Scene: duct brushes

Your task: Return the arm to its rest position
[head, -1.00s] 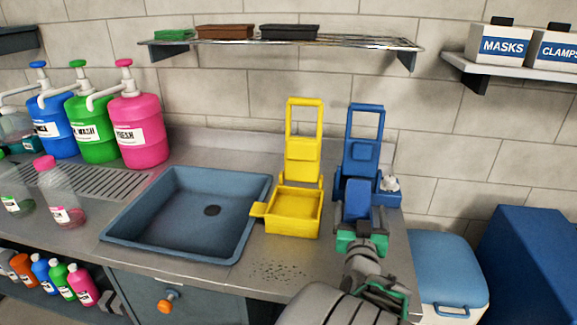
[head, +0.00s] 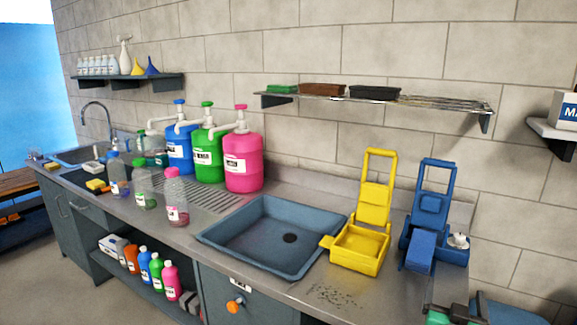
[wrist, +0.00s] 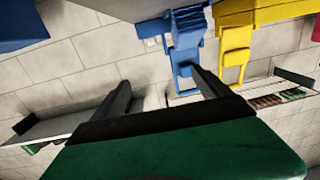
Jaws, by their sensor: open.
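My gripper (wrist: 163,88) is open in the wrist view, with nothing between its two grey fingers. In the head view only green and grey parts of my arm's end show at the bottom right edge, in front of the blue stand (head: 433,205). That stand holds a blue block (head: 420,251) and is upright on the counter. The wrist view is upside down; the blue stand (wrist: 186,50) shows beyond the fingers, apart from them. The yellow stand (head: 374,205) is left of the blue one in the head view.
The counter (head: 325,297) carries a blue-grey basin (head: 240,232), pump jugs such as a pink one (head: 243,162), and clear bottles. A wire shelf (head: 440,103) with small trays is on the wall above. Open floor (head: 80,285) lies at the lower left.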

